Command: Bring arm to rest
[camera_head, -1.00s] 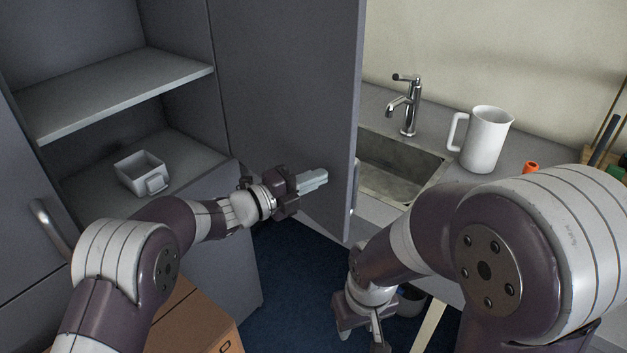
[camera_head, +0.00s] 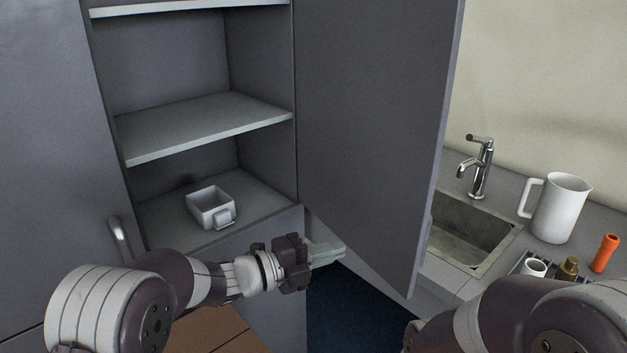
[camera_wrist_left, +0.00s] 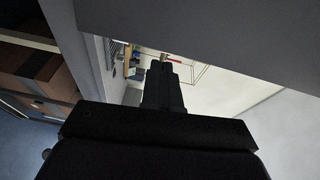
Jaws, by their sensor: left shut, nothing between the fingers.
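My left gripper (camera_head: 326,253) is shut and empty in the head view. It points right, in front of the open cabinet and close to the open grey cabinet door (camera_head: 370,130). I cannot tell whether it touches the door. In the left wrist view the shut fingers (camera_wrist_left: 162,72) show as a dark shape at the middle. My right arm (camera_head: 535,320) shows only in part at the lower right of the head view, and its gripper is out of view.
A small white box (camera_head: 210,208) sits on the cabinet's lower shelf. At right are a sink (camera_head: 470,232), a tap (camera_head: 482,165), a white jug (camera_head: 560,207), a white cup (camera_head: 534,268) and an orange tube (camera_head: 605,253). A brown box (camera_head: 215,325) stands low beneath my left arm.

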